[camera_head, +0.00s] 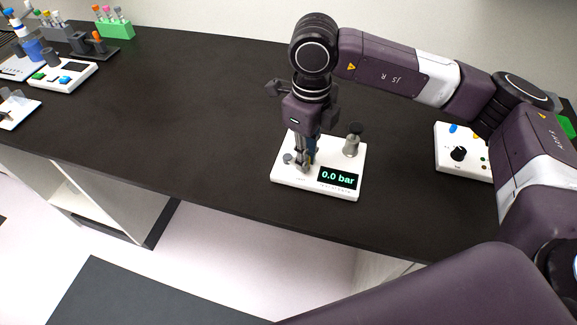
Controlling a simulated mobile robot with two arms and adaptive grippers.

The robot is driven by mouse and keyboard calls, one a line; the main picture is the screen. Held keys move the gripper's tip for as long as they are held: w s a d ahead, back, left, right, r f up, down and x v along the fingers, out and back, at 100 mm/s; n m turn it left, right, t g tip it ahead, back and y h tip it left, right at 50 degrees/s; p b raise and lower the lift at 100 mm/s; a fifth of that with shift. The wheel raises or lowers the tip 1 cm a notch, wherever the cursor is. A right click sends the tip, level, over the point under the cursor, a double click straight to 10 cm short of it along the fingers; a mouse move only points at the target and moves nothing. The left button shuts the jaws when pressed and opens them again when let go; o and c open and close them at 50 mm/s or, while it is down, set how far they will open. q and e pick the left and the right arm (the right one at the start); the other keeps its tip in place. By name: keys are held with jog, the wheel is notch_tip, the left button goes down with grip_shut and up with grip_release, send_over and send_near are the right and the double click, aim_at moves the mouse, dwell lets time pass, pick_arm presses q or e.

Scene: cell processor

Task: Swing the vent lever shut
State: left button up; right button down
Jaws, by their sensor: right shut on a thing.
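A white pressure unit (287,176) sits near the front edge of the dark bench, with a display (338,179) that reads "0.0 bar". A small grey knob-like part (288,158) stands at its left, and a grey metal fitting (352,141) stands at its back right. My right gripper (306,164) points down over the left half of the unit. It is shut on a small part there, which I take to be the vent lever; the fingers hide most of it, so its angle cannot be told. My left gripper is not in view.
A white control box (460,152) with a black knob stands at the right, partly behind my right arm. Tube racks (115,29) and other devices (62,77) stand at the far left. The bench (190,110) between them and the unit is clear.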

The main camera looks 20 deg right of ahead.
jog(key=shift+w+d+f+n+b, duration=0.2)
jog(key=shift+w+d+n+b, duration=0.1)
jog(key=shift+n+b, duration=0.6)
jog(key=shift+w+d+r+n+b, duration=0.15)
jog(key=shift+n+b, duration=0.1)
jog(key=shift+n, duration=0.2)
jog(key=shift+w+d+r+n+b, duration=0.1)
jog(key=shift+n+b, duration=0.1)
jog(key=shift+n, duration=0.25)
jog(key=c, duration=1.9)
grip_release()
jog(key=shift+c, duration=0.2)
jog(key=shift+r+p, duration=1.7)
jog(key=shift+r, duration=1.25)
